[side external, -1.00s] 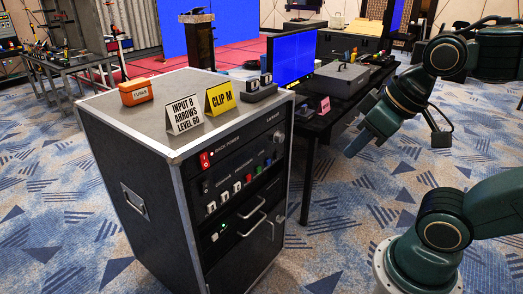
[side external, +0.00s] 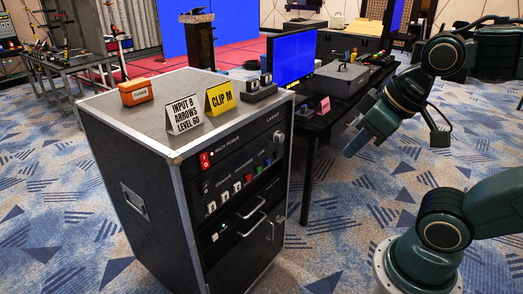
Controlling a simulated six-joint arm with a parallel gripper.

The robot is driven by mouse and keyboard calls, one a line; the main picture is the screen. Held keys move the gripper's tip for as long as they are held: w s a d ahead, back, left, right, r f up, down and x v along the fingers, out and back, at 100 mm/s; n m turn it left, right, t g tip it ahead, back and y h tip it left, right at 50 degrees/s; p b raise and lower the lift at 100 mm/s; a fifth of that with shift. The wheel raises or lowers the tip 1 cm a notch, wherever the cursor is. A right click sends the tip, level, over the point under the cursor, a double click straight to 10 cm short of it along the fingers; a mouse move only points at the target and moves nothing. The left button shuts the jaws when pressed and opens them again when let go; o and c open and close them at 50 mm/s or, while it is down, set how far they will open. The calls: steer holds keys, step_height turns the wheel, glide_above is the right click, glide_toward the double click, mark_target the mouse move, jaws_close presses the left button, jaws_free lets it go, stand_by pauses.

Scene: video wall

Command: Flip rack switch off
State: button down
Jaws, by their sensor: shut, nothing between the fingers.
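The black equipment rack (side external: 150,170) stands upright left of centre, its control face turned to the right. A red rocker switch (side external: 206,160) sits at the upper left of that face beside the "RACK POWER" label; its exact tilt is too small to tell. A small green light (side external: 224,226) glows lower on the face. My gripper (side external: 352,150) is in the air to the right of the rack, well apart from the switch. It is shut and empty, pointing down and to the left.
An orange box (side external: 136,92), a white sign (side external: 183,114) and a yellow sign (side external: 220,98) stand on the rack top. A black table (side external: 345,92) with a blue monitor (side external: 293,58) is behind. Open carpet lies between the rack and my arm.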

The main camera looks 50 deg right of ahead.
mark_target(204, 161)
steer(key=w+a+f+n+y, duration=0.1)
steer(key=w+f, duration=0.5)
steer(key=w, duration=0.6)
steer(key=w+a+f+n+y, duration=0.1)
steer(key=w+a+f+n, duration=0.2)
steer(key=w, duration=0.9)
step_height(204, 161, down, 4)
steer(key=n, duration=0.3)
steer(key=shift+w+a+y, duration=0.15)
steer(key=shift+w+y, duration=0.1)
steer(key=shift+y, duration=0.15)
steer(key=shift+w, duration=0.1)
steer(key=w+f, duration=0.2)
steer(key=w, duration=0.6)
steer(key=shift+f, duration=0.3)
steer(key=shift+w+f, duration=0.25)
steer(key=shift+w, duration=0.6)
stand_by(2.1)
steer(key=shift+s, duration=0.15)
stand_by(0.3)
